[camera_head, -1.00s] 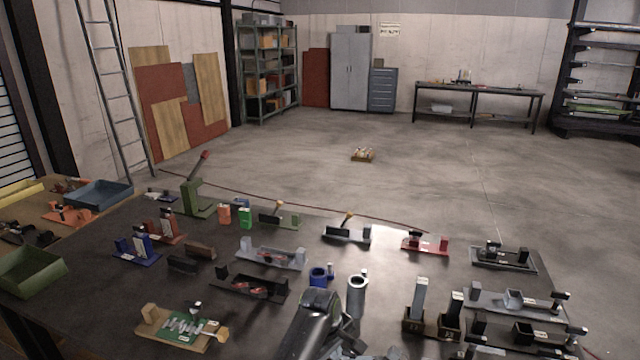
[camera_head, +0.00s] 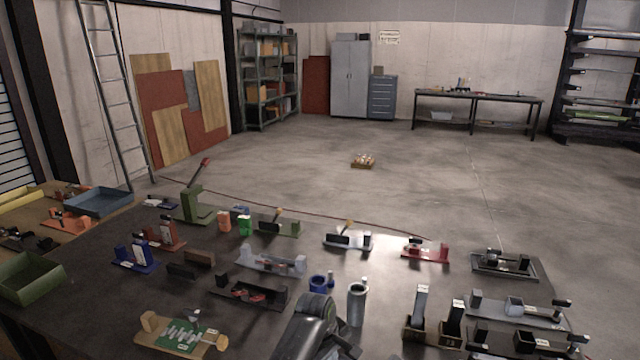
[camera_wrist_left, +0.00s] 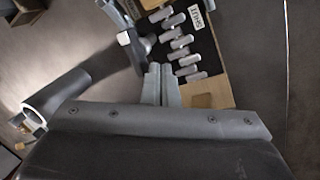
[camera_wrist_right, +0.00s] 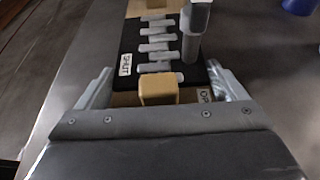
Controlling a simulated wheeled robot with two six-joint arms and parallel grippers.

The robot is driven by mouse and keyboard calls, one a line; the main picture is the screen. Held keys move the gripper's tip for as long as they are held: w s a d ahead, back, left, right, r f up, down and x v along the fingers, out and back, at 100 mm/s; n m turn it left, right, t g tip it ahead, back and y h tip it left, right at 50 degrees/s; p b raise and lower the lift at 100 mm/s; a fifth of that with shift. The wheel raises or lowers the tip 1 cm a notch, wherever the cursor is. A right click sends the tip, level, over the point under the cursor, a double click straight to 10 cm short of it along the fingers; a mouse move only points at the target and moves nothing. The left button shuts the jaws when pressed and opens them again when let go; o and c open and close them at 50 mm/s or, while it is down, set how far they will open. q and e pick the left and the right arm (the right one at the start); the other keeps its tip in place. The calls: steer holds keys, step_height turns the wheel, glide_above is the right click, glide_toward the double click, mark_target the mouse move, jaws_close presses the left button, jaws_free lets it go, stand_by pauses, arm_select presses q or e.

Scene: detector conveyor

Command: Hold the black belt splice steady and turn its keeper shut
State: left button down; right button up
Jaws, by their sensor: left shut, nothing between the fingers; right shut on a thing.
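The black belt splice shows in the right wrist view (camera_wrist_right: 132,42), with several silver lacing bars on a light wooden base (camera_wrist_right: 150,8) and a tan block (camera_wrist_right: 158,89) at its near end. My right gripper (camera_wrist_right: 160,88) has its fingers on both sides of that end and is shut on it. The grey keeper (camera_wrist_right: 195,32) has a square head and stands beside the bars, away from the "SHUT" label. In the left wrist view the splice (camera_wrist_left: 205,65) and keeper (camera_wrist_left: 130,42) show again. My left gripper (camera_wrist_left: 161,85) is shut and empty, its tips close to the keeper; contact is unclear.
A similar green splice (camera_head: 184,335) lies at the table's front left. A blue cup (camera_head: 318,284), a grey cylinder (camera_head: 356,304) and upright grey plates (camera_head: 421,305) stand nearby. Several other fixtures crowd the table. Neither gripper's fingers show clearly in the head view.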

arm_select(q)
steer(key=shift+s+a, duration=0.1)
steer(key=shift+a, duration=0.15)
steer(key=w+d+v, duration=0.1)
steer(key=v, duration=0.4)
steer(key=shift+r, duration=0.55)
steer(key=shift+s, duration=0.1)
arm_select(e)
steer(key=o, duration=1.1)
steer(key=shift+c, duration=0.2)
steer(key=shift+d, duration=0.1)
